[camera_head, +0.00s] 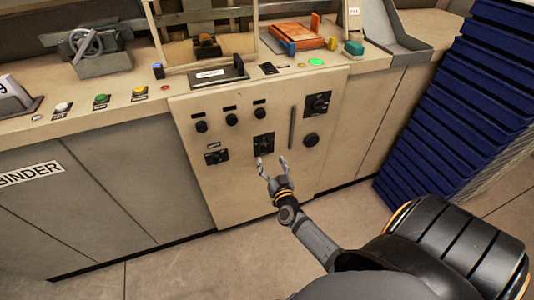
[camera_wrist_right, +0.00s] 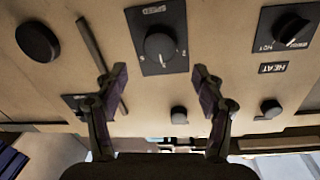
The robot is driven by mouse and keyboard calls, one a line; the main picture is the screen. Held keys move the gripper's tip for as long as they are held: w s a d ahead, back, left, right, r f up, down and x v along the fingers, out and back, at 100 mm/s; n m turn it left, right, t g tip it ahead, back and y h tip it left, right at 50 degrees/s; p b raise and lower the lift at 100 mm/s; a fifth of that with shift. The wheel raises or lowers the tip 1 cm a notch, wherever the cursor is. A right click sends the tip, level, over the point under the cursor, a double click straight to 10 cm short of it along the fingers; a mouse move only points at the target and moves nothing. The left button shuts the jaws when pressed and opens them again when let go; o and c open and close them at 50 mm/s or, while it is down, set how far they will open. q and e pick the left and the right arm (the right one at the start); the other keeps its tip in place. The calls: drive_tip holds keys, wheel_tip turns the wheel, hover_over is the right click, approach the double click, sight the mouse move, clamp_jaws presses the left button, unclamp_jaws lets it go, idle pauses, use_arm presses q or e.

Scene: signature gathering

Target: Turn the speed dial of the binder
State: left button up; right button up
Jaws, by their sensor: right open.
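The speed dial (camera_head: 264,144) is a dark round knob on a square black plate on the binder's cream front panel (camera_head: 240,185). In the right wrist view the speed dial (camera_wrist_right: 160,46) shows large, upside down, with the label SPEED and scale numbers. My right gripper (camera_head: 272,162) is open and empty just in front of and slightly below the dial. In the wrist view its fingertips (camera_wrist_right: 159,82) are spread to either side below the dial, apart from it. My left gripper is not in view.
A HEAT dial (camera_head: 216,157) sits left of the speed dial. A vertical bar (camera_head: 292,127) and a round knob (camera_head: 311,139) are on the right. Small knobs (camera_head: 232,119) line the panel above. A blue crate stack (camera_head: 450,110) stands at right. Open floor (camera_head: 170,265) lies in front.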

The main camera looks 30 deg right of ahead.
sight(266, 148)
drive_tip(key=b+x, duration=0.1)
drive_tip(key=x, duration=0.5)
drive_tip(key=shift+w+d+f, duration=0.1)
drive_tip(key=shift+w+d, duration=0.05)
drive_tip(key=shift+w, duration=0.1)
drive_tip(key=c, duration=1.1)
